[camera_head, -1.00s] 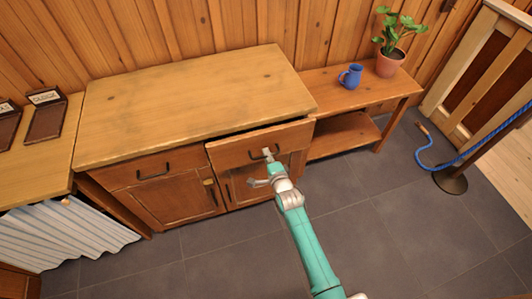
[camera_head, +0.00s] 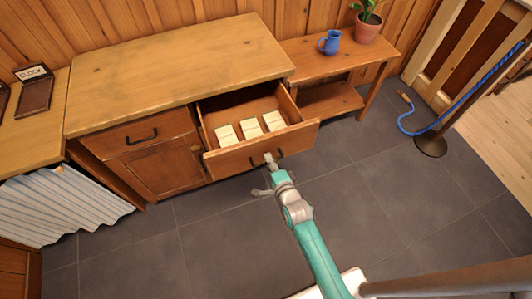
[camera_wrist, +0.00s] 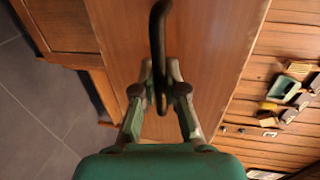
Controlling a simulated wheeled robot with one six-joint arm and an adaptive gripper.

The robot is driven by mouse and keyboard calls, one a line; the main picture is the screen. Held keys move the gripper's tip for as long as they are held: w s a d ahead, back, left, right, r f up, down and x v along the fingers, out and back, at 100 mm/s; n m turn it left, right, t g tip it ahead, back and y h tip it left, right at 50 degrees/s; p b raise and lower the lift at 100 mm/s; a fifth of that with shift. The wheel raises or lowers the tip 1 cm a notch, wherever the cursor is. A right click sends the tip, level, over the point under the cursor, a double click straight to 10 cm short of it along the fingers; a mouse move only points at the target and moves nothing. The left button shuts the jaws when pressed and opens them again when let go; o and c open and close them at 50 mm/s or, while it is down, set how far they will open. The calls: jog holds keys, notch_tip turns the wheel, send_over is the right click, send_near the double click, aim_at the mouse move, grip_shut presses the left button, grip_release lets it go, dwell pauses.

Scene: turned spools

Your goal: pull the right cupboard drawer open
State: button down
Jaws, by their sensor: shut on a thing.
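The right cupboard drawer (camera_head: 254,152) stands well out from the wooden cupboard (camera_head: 165,68). Several pale blocks (camera_head: 250,128) lie inside it. My gripper (camera_head: 270,162) is at the drawer front and shut on its dark handle. In the wrist view, the fingers of my gripper (camera_wrist: 160,88) close around the curved black handle (camera_wrist: 158,40) against the brown drawer front (camera_wrist: 205,45). The left drawer (camera_head: 140,134) is shut, with its dark handle in view. The cupboard's right door is hidden under the open drawer.
A low side table (camera_head: 330,55) with a blue mug (camera_head: 329,42) and a potted plant (camera_head: 368,27) stands to the right. A rope post (camera_head: 432,144) stands farther right. The grey tiled floor (camera_head: 370,190) in front is mostly clear.

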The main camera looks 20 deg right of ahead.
jog(key=shift+s, duration=0.4)
jog(key=c, duration=1.2)
grip_release()
jog(key=v, duration=1.2)
jog(key=s+r+n, duration=0.5)
jog(key=s+n, duration=0.1)
jog(key=s, duration=0.3)
jog(key=s+r+n, duration=0.5)
jog(key=s+n, duration=0.1)
jog(key=s, duration=0.4)
jog(key=s+r+n, duration=0.6)
jog(key=s, duration=0.3)
jog(key=shift+s+g, duration=0.3)
jog(key=shift+g, duration=0.1)
